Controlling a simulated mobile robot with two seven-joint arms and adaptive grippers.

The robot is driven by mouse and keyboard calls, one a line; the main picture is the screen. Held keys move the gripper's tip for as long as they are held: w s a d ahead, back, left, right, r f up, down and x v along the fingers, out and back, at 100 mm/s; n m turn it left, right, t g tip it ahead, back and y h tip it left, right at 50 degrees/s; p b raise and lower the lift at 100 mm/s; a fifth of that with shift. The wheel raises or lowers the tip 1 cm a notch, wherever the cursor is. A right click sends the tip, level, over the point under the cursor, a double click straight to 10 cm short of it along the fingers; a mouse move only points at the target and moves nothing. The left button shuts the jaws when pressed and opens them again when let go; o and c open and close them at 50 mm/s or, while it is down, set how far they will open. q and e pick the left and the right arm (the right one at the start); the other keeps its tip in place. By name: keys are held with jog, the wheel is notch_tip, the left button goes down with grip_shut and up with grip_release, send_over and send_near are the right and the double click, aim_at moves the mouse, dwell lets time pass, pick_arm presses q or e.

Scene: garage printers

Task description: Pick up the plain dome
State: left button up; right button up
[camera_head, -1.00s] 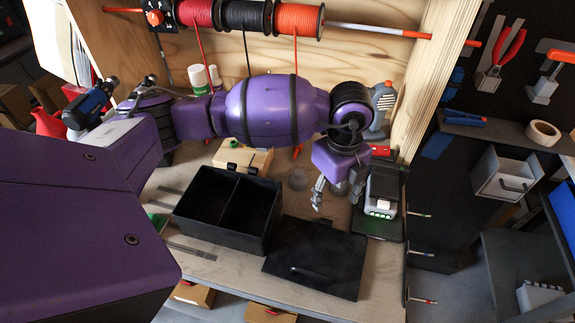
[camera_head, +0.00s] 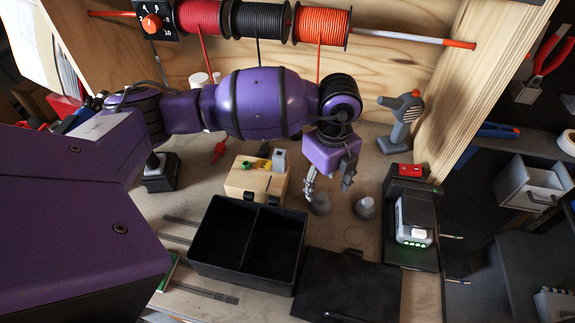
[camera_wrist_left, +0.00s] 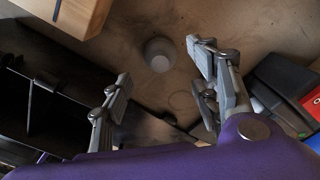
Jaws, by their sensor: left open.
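My left gripper (camera_head: 328,187) is open and empty, fingers pointing down over the workbench. A small plain grey dome (camera_head: 320,205) stands on the bench just below the fingertips, partly covered by one finger. A second small grey piece (camera_head: 366,207) with a paler, narrower top stands to its right, outside the fingers. In the left wrist view one grey rounded piece (camera_wrist_left: 159,54) shows between and beyond the open fingers (camera_wrist_left: 160,75); I cannot tell surely which of the two it is. My right gripper is not in view.
A black two-compartment bin (camera_head: 247,205) and flat black lid (camera_head: 350,285) lie in front. A wooden block (camera_head: 257,180) stands left of the dome. A charger with green lights (camera_head: 412,220) is on the right, a grey drill-like tool (camera_head: 400,120) behind. Spools (camera_head: 258,20) hang above.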

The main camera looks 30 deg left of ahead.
aim_at(321, 197)
pick_arm(q)
notch_tip(321, 197, down, 7)
jog(key=shift+s+a+r, duration=0.1)
jog(key=shift+s+r, duration=0.05)
jog(key=shift+r, duration=0.05)
jog(key=c, duration=0.9)
